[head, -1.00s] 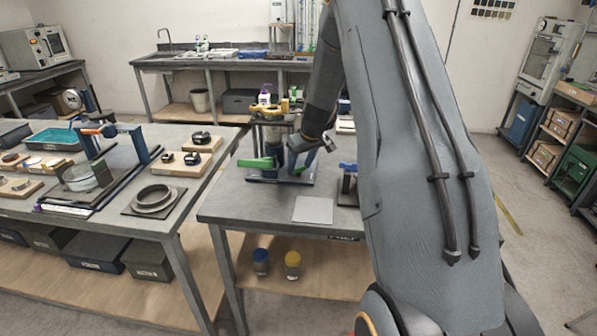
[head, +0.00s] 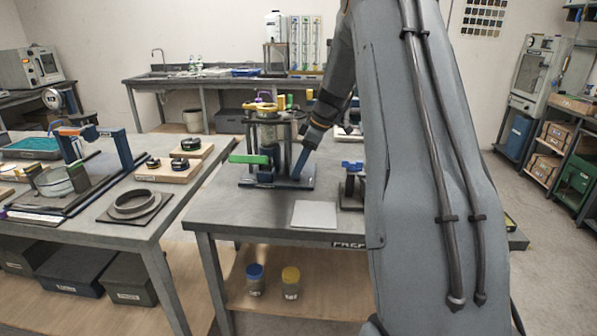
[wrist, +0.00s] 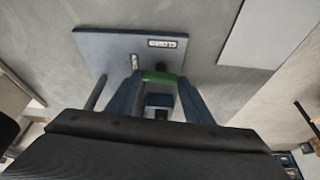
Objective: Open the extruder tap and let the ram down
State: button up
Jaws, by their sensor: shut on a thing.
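The extruder (head: 270,135) stands upright on a blue-grey base plate (head: 247,182) on the middle table. In the wrist view my gripper (wrist: 160,78) is shut on a short green handle (wrist: 160,76) just above the base plate (wrist: 115,48). In the head view the held green handle is hidden behind my fingers.
A pale square plate (head: 314,214) lies in front of the extruder. A small blue-topped stand (head: 351,184) is to the right, partly behind my arm. The left table (head: 125,232) holds a ring, wooden boards and a frame. Two jars (head: 290,282) stand on the lower shelf.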

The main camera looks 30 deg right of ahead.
jog(key=shift+n+b, duration=0.3)
jog(key=shift+n, duration=0.3)
jog(key=o, duration=1)
jog(key=shift+d, duration=0.1)
jog(key=shift+o, duration=0.2)
jog(key=b+v, duration=0.1)
jog(key=v, duration=0.6)
jog(key=shift+d+r, duration=0.2)
jog(key=shift+r, duration=0.15)
